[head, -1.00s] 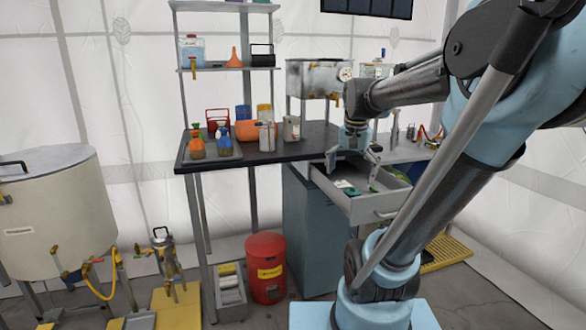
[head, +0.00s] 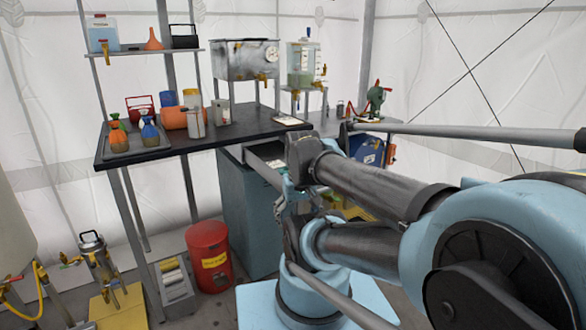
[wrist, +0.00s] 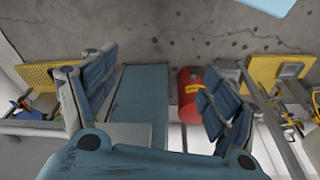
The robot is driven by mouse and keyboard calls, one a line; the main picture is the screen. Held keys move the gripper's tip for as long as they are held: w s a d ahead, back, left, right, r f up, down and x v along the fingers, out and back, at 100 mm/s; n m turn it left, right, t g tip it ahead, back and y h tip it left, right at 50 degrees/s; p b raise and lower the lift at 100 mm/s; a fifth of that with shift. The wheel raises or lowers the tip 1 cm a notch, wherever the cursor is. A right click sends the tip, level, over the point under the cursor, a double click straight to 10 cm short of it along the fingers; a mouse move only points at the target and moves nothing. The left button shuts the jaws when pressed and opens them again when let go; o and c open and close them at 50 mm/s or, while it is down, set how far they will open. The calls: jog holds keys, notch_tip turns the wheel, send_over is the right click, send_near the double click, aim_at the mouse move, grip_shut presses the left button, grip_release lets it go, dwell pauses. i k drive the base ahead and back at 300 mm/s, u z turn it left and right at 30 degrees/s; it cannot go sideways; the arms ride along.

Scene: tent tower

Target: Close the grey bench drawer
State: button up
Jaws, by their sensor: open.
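The grey drawer (head: 262,169) stands open at the top of the blue-grey bench cabinet (head: 248,215). Its near end is hidden behind my arm and gripper, so how far it is out cannot be judged. My gripper (head: 284,212) is open and empty, low on the near side of the drawer. In the upside-down wrist view the fingers (wrist: 160,92) are spread wide. A grey panel, which looks like the drawer front (wrist: 130,135), shows between them, with the cabinet (wrist: 140,95) beyond. Whether my gripper touches the drawer cannot be told.
A dark bench top (head: 190,137) holds bottles and cans. A red bin (head: 209,255) stands on the floor left of the cabinet, beside a grey crate (head: 174,283). A blue container (head: 366,149) is at the right. A yellow grating (wrist: 50,75) shows in the wrist view.

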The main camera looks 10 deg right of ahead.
aim_at(256, 154)
jog(key=z, duration=0.05)
jog(key=k, duration=1.25)
jog(key=z, duration=0.65)
jog(key=i, duration=0.95)
jog(key=z, duration=0.6)
jog(key=i, duration=1.25)
jog(key=u, duration=0.55)
jog(key=i, duration=0.55)
jog(key=u, duration=0.15)
